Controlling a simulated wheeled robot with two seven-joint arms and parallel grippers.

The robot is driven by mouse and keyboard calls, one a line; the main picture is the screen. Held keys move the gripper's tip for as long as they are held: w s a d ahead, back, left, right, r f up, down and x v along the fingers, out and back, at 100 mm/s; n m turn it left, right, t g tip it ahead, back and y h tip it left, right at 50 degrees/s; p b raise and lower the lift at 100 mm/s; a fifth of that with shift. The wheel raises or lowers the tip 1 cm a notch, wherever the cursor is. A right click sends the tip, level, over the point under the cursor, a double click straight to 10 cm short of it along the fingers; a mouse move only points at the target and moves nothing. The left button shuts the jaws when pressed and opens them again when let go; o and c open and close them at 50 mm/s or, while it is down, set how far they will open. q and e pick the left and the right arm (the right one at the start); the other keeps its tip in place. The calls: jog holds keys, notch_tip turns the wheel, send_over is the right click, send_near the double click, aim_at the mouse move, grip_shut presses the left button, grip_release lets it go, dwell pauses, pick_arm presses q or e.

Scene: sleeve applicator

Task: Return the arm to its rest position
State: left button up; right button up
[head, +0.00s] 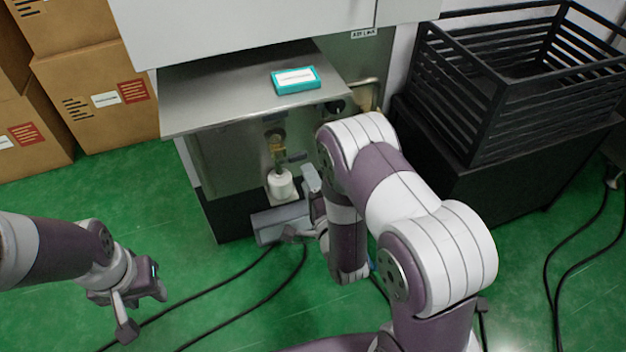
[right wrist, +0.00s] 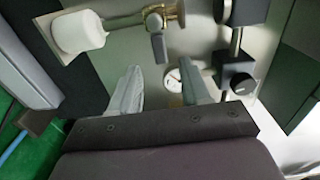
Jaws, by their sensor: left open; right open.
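My right arm reaches forward in the head view, bent at the elbow, in front of the steel machine (head: 225,165). My right gripper (head: 303,208) is low at the machine's front, partly hidden by my own arm, beside a white cylinder (head: 281,184). In the right wrist view my right gripper (right wrist: 163,92) is open and its fingers are apart with nothing held. A round gauge (right wrist: 173,80) shows behind the fingers, and the white cylinder (right wrist: 78,35) is at upper left. My left gripper (head: 138,298) is open and empty above the green floor at lower left.
A teal box (head: 296,79) lies on the machine's steel shelf (head: 205,100). A brass fitting (right wrist: 160,14) and a black knob (right wrist: 237,82) stand close to my right gripper. A black slatted crate (head: 480,110) is at right, cardboard boxes (head: 100,95) at left. Cables (head: 235,285) cross the floor.

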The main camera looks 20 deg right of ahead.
jog(key=s, duration=0.2)
jog(key=shift+s, duration=0.35)
jog(key=shift+f, duration=0.1)
